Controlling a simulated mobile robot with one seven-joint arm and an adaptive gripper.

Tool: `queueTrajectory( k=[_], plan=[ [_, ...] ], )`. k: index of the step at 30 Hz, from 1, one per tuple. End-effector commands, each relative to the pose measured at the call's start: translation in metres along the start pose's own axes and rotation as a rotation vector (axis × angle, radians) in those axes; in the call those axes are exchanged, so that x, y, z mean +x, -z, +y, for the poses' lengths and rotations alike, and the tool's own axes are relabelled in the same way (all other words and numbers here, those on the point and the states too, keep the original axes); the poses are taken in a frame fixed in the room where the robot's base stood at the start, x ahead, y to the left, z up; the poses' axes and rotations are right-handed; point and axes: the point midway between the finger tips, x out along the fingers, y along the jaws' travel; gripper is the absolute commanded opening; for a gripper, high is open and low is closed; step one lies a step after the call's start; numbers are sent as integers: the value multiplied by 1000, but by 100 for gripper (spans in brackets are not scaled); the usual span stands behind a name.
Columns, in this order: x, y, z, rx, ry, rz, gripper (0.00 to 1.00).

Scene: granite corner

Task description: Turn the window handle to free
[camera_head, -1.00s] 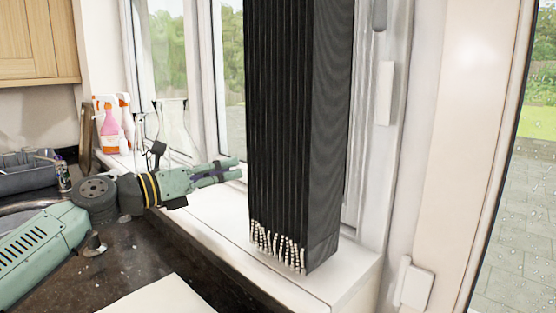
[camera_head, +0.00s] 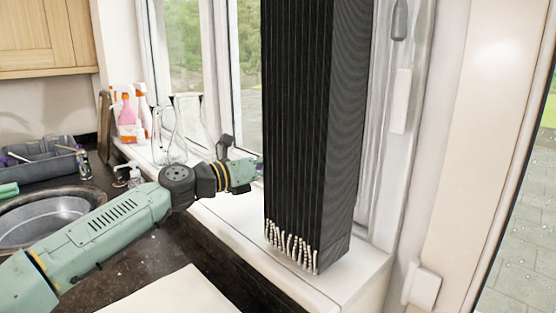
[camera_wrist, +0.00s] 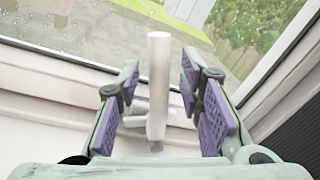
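The white window handle (camera_wrist: 157,88) stands upright on the frame in the wrist view, its base at the lower end. My gripper (camera_wrist: 160,78) is open, with one purple-padded finger on each side of the handle. Gaps show between the handle and both pads, and I cannot tell how deep it lies between them. In the head view my arm reaches over the sill, and my gripper's end passes behind the black folded blind. The handle is hidden there.
The black blind (camera_head: 300,120) stands on the white sill (camera_head: 225,205), close to the right of my gripper. Clear glassware (camera_head: 172,135) and spray bottles (camera_head: 128,115) are on the sill behind my arm. A sink (camera_head: 45,222) and grey caddy (camera_head: 45,165) are at left.

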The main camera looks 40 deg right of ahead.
Motion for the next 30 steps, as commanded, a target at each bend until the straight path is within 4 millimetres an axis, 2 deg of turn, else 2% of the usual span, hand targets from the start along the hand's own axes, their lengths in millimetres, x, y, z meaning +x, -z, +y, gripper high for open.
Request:
queueTrajectory(
  k=[5,20,30],
  plan=[
    [0,0,0,0,-1,0,32],
    [0,0,0,0,0,0,0],
    [0,0,0,0,0,0,0]
  ],
)
